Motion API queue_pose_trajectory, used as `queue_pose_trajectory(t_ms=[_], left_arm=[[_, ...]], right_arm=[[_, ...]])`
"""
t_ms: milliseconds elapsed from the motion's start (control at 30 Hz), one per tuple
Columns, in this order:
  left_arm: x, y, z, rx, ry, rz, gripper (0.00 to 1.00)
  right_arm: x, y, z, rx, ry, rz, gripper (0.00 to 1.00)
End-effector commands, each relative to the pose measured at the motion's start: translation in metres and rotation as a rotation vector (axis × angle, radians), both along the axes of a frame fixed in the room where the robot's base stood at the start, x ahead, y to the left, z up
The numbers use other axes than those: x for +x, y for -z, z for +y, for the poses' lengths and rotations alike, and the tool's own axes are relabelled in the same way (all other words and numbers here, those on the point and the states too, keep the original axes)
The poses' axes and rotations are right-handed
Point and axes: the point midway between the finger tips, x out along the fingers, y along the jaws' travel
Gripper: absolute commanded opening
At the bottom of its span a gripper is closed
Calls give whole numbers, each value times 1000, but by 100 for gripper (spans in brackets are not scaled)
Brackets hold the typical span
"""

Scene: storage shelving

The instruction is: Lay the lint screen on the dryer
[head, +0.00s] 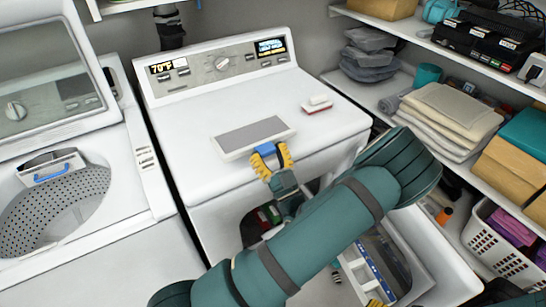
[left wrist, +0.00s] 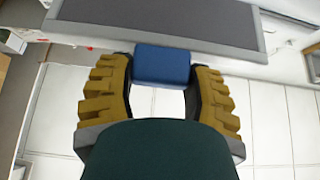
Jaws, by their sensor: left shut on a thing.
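The lint screen (head: 252,136) is a flat white frame with a grey mesh panel and a blue handle. My left gripper (head: 270,158) is shut on the blue handle, with yellow fingers on either side of it. The left wrist view also shows the handle between the fingers (left wrist: 161,68) and the lint screen's grey panel (left wrist: 215,20) beyond. In the head view the screen lies over the front part of the white dryer's top (head: 205,105); I cannot tell whether it touches. A small yellow ribbed piece at the bottom edge may be my right gripper (head: 375,302), mostly cut off.
A small red-and-white brush-like item (head: 317,104) lies on the dryer top at right. An open washer (head: 150,190) stands at left. Shelves at right hold folded towels (head: 450,110) and boxes. A white laundry basket (head: 490,240) is below. The dryer top's back middle is clear.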

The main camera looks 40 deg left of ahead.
Motion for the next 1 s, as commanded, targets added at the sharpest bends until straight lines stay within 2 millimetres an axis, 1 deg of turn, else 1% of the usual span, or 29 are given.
queue_pose_trajectory(t_ms=[33,100,200,500,700,1000], left_arm=[[1,2,5,2,-2,-1,11],[1,12,4,1,0,0,11],[1,21,4,1,0,0,11],[1,43,3,1,0,0,11],[1,49,3,1,-1,-1,11],[1,49,3,1,-1,-1,11]], right_arm=[[0,1,0,0,0,1,100],[0,10,0,0,-1,-1,100],[1,20,0,-1,-1,-3,100],[5,40,-1,-2,2,-13,100],[7,45,-1,-4,2,-17,100],[7,45,-1,-4,2,-17,100]])
